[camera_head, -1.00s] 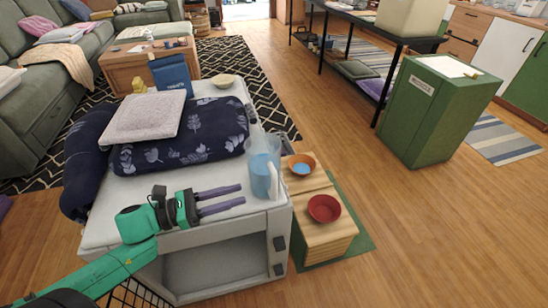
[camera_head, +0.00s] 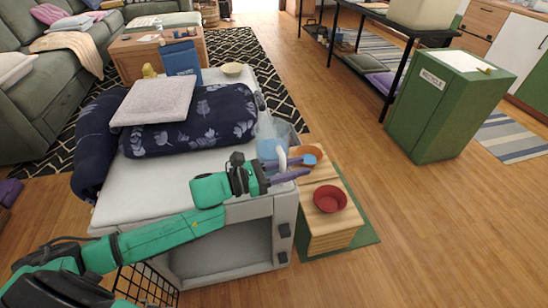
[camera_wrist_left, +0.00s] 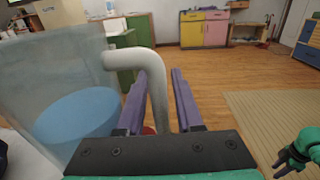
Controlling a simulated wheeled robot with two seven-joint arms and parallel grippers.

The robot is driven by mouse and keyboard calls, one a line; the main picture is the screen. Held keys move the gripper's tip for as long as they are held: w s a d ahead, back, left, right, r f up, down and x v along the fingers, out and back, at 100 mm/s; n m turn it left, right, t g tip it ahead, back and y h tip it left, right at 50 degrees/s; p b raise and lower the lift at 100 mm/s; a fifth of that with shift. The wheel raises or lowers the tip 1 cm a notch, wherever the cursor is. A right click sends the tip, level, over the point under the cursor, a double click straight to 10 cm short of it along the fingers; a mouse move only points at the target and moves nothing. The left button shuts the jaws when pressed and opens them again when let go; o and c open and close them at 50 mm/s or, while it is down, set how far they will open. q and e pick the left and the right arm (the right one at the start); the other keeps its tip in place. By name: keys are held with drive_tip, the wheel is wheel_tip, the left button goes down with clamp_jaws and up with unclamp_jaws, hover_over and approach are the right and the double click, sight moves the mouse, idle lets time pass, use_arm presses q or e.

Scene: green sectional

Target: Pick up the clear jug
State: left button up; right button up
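The clear jug (camera_head: 268,131), with a blue lower part and a white handle, stands upright at the right edge of the white cabinet top. In the left wrist view the jug (camera_wrist_left: 45,65) fills the left side, and its handle (camera_wrist_left: 155,62) curves down between my fingers. My left gripper (camera_head: 298,167) is open around the handle, with a gap at the right finger; it also shows in the left wrist view (camera_wrist_left: 165,82). Its fingers partly hide the jug's handle in the head view. My right gripper (camera_wrist_left: 281,165) shows small at the right edge of the left wrist view.
An orange bowl (camera_head: 310,150) and a red bowl (camera_head: 330,199) sit on the low wooden box (camera_head: 322,224) right of the cabinet (camera_head: 150,190). A dark leaf-patterned cushion (camera_head: 225,118) lies behind my arm. The floor to the right is clear up to the green recycling bin (camera_head: 430,120).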

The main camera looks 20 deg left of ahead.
use_arm(q)
clamp_jaws()
idle(1.4)
